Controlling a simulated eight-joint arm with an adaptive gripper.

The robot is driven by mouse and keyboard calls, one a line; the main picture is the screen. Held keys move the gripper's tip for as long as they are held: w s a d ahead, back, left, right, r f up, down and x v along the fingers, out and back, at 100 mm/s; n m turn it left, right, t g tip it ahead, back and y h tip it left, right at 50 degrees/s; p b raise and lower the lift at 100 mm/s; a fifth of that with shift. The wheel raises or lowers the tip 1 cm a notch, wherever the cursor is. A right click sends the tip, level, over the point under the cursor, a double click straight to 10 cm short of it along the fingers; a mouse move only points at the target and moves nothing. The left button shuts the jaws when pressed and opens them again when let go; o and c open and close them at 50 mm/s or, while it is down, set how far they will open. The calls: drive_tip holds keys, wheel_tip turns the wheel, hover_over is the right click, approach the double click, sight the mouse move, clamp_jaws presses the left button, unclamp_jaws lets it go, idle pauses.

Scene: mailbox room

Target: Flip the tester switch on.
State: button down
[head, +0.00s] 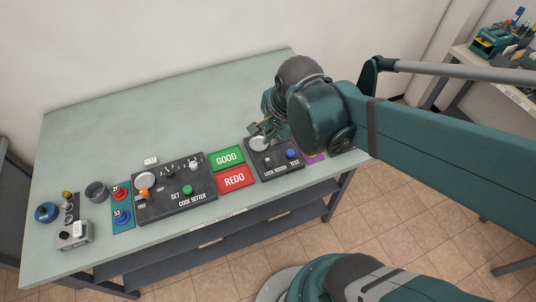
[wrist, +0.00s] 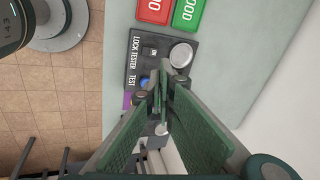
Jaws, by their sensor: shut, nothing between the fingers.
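The lock tester (head: 277,171) is a dark box near the front edge of the bench, to the right of the GOOD and REDO plates. It has a round silver disc (head: 259,144) and a blue button (head: 290,153) by the TEST label. In the wrist view the tester (wrist: 136,62) lies beyond my fingers, with the disc (wrist: 181,54) and a small dark part with a pale mark (wrist: 149,51). I cannot tell which part is the switch, or its position. My gripper (wrist: 161,77) is shut and empty, over the tester, hiding part of it. Contact is unclear.
Left of the tester are the green GOOD plate (head: 227,158), the red REDO plate (head: 236,178) and the code setter (head: 173,207) with knobs and an orange part. A purple plate (head: 315,157) lies at the right, partly hidden. The back of the bench (head: 150,115) is clear.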

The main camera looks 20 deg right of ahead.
sight(267, 158)
drive_tip(key=shift+w+f+m, duration=0.15)
drive_tip(key=shift+f+m, duration=0.4)
drive_tip(key=shift+m, duration=0.55)
drive_tip(key=shift+f, duration=0.1)
drive_tip(key=shift+s+b+x, duration=0.15)
drive_tip(key=shift+b+x, duration=1.25)
drive_tip(key=shift+x, duration=2)
drive_tip(key=shift+s+b+x, duration=0.1)
drive_tip(key=shift+b+x, duration=1.25)
drive_tip(key=shift+x, duration=2)
drive_tip(key=shift+w+f, duration=0.1)
drive_tip(key=shift+f, duration=0.1)
drive_tip(key=shift+f, duration=0.1)
drive_tip(key=shift+w+f, duration=0.25)
drive_tip(key=shift+f, duration=0.05)
drive_tip(key=shift+s+r, duration=0.1)
drive_tip(key=shift+s, duration=0.15)
